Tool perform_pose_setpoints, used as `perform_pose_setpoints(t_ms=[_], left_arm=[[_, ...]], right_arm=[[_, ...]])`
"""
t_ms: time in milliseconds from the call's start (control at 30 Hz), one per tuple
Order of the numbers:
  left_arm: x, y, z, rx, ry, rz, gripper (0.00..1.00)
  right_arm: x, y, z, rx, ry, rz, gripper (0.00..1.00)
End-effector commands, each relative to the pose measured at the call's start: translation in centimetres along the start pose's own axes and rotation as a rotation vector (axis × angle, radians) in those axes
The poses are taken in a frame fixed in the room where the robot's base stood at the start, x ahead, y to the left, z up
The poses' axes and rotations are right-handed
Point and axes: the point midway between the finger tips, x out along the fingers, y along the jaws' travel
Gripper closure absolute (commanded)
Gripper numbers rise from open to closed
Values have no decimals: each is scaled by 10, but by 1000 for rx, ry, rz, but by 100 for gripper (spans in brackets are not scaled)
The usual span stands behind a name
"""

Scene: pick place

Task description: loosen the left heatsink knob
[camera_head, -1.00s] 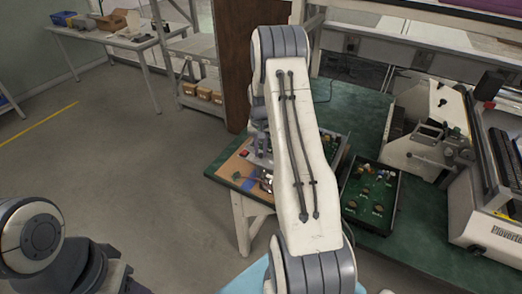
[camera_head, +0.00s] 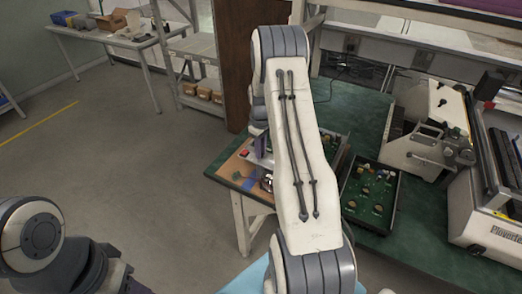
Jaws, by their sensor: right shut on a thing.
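My right arm runs up the middle of the view over the green workbench (camera_head: 361,122). Its gripper (camera_head: 261,147) points down over the board area on the bench's left end and is mostly hidden behind the arm link. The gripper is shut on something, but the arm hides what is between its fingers. The left heatsink knob cannot be made out. Part of a device with a red button (camera_head: 244,153) shows beside the gripper. My left arm shows at the lower left, but its gripper is out of view.
A black tray of green circuit boards (camera_head: 368,195) lies right of my arm. A large white machine (camera_head: 480,215) stands at the right. A brown panel (camera_head: 230,60) rises behind the bench. Open floor (camera_head: 120,170) lies to the left.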

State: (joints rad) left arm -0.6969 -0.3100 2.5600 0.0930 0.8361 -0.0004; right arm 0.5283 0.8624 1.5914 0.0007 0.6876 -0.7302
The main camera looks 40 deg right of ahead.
Motion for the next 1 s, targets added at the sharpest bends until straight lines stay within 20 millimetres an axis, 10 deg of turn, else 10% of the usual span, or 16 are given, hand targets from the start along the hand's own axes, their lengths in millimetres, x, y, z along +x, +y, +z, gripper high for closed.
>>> perform_pose_setpoints(t_ms=[1000], left_arm=[[-1,0,0,0,0,0,50]], right_arm=[[1,0,1,-965,-2,-2,100]])
